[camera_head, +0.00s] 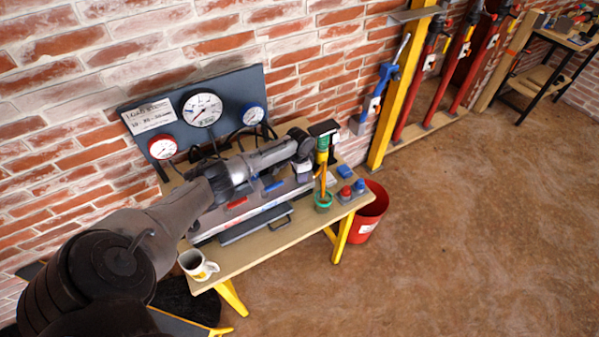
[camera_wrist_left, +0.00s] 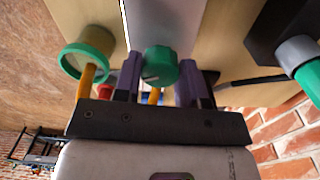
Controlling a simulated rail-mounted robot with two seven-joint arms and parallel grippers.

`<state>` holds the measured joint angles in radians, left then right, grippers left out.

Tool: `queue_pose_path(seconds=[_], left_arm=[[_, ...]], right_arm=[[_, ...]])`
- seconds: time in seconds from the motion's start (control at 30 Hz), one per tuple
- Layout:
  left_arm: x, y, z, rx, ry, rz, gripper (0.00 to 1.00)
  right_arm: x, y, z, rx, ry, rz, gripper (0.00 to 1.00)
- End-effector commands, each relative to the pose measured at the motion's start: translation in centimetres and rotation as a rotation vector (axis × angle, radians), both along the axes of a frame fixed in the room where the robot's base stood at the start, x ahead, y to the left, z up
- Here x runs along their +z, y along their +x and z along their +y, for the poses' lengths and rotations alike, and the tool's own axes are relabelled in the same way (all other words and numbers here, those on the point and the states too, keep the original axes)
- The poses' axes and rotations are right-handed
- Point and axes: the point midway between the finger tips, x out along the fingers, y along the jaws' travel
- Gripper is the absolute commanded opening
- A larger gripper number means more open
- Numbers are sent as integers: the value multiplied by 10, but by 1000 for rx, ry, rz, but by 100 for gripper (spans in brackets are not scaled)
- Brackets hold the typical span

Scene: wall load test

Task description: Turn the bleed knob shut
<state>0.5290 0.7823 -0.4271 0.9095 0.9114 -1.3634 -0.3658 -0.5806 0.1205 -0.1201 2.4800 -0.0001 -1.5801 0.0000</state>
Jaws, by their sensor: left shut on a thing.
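The bleed knob, taken to be the green round knob (camera_wrist_left: 160,66) with a pale line on its face, sits between the two purple fingers of my left gripper (camera_wrist_left: 160,82) in the left wrist view. The fingers are shut on its sides. The knob's lower part is hidden by the gripper. In the head view, my left arm reaches in from the left over the yellow-legged bench (camera_head: 262,247), and my left gripper (camera_head: 303,172) is at the bench's right part. The knob cannot be made out there. My right gripper is not in view.
A gauge board (camera_head: 180,110) stands behind my arm against the brick wall. A white mug (camera_head: 197,265) stands front left. A red bucket (camera_head: 368,213) is on the floor.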

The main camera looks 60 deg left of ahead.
Motion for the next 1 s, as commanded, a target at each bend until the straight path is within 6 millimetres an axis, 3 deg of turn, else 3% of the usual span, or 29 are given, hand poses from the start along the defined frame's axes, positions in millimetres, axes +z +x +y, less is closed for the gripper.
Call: queue_pose_path(seconds=[0.5,1.0], left_arm=[[0,1,-1,-298,-2,-3,14],[0,1,-1,-350,-2,-3,14]], right_arm=[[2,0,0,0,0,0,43],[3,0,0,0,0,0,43]])
